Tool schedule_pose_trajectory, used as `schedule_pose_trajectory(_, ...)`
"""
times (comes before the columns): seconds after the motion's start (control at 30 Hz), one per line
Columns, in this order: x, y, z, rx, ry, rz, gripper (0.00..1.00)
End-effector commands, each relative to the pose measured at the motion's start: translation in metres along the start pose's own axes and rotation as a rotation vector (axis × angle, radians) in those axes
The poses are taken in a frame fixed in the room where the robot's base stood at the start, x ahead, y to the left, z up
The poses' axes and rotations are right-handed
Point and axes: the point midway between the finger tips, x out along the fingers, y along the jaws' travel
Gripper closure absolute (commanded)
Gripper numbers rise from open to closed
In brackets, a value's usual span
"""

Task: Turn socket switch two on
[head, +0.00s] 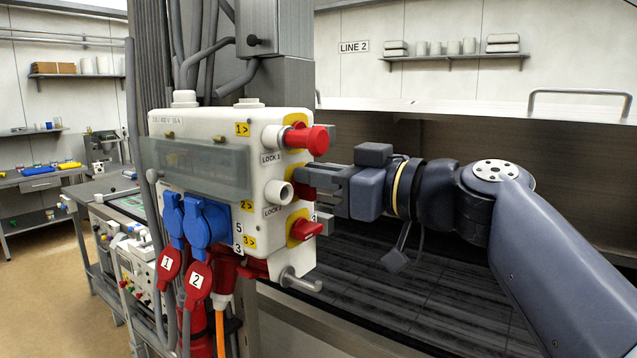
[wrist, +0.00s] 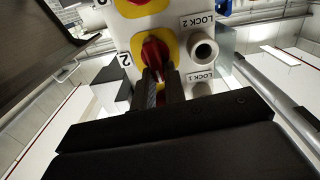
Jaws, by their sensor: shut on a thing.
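The socket box (head: 215,130) is a white unit on a post, with yellow-backed red rotary switches on its right-hand face. Switch two's red handle (wrist: 155,50) stands on a yellow plate beside a "2" label in the wrist view. My gripper (head: 308,178) reaches in from the right and is shut on that handle; its fingers (wrist: 161,88) lie on both sides of it. In the head view the fingers hide most of switch two. The handle runs roughly in line with the fingers in the wrist view. I cannot read its on or off marking.
Close to my fingers are the white LOCK 2 barrel (head: 279,193), a red knob (head: 309,141) above and switch three (head: 305,230) below. Blue sockets (head: 207,224) and red tags (head: 197,280) hang at the front. A dark bench (head: 420,270) lies under my arm.

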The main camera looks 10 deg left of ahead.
Motion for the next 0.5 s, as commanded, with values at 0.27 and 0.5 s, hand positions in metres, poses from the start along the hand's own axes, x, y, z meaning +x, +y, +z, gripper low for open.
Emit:
schedule_pose_trajectory(0.27,0.0,0.0017,0.0012,0.097,0.001,0.0,1.0)
schedule_pose_trajectory(0.5,0.0,0.0018,-0.0001,0.102,0.001,0.0,1.0)
